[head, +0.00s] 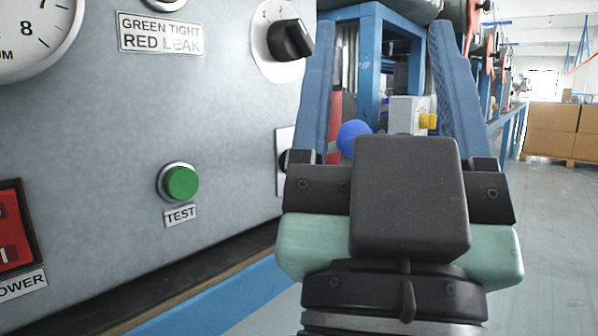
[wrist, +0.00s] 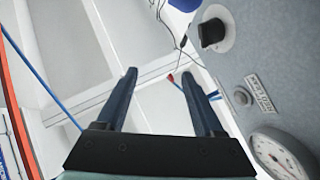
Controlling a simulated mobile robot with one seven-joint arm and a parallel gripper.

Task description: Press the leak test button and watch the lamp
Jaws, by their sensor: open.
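The green test button (head: 181,183) sits in a metal ring on the grey panel (head: 100,130), above a TEST label (head: 180,215). It is left of my gripper (head: 381,28) in the head view. My gripper is open, its two blue fingers spread with nothing between them, apart from the button. The fingers also show in the wrist view (wrist: 159,75), where the button is not seen. A label (head: 161,33) reads GREEN TIGHT, RED LEAK. Above it, only the lower rim of a round fitting (head: 166,4) shows at the frame edge; its colour cannot be told.
A black rotary knob (head: 291,39) stands out from the panel near my left finger. A dial gauge (head: 30,38) and a red power switch (head: 14,232) are at the left. Cardboard boxes (head: 552,130) stand far right, with open floor before them.

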